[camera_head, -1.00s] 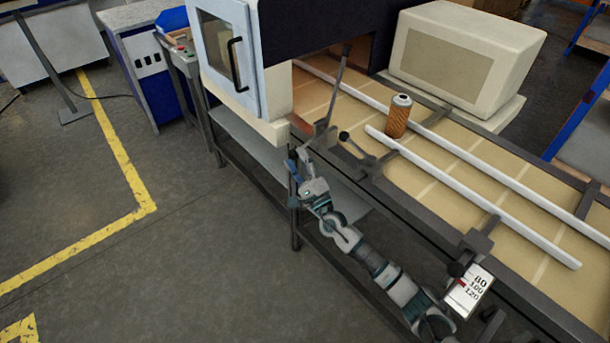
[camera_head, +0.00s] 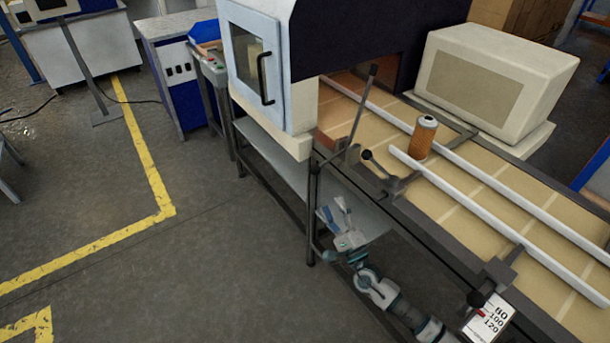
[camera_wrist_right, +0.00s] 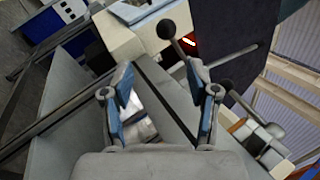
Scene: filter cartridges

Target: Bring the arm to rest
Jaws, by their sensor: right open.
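My right arm comes in from the bottom of the head view. My right gripper (camera_head: 335,212) is open and empty, in front of the conveyor's near edge and above the grey lower shelf. In the right wrist view the two blue-padded fingers (camera_wrist_right: 162,108) stand apart with nothing between them. An orange-brown filter cartridge (camera_head: 422,138) with a pale top stands upright on the conveyor (camera_head: 450,200) between the white guide rails, well apart from the gripper. My left gripper is not in view.
A machine with a glazed door (camera_head: 250,65) stands at the conveyor's left end. Dark levers (camera_head: 362,115) rise near the conveyor's edge, close to my gripper. A scale plate (camera_head: 490,318) hangs at the front. The floor (camera_head: 200,270) at left is clear.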

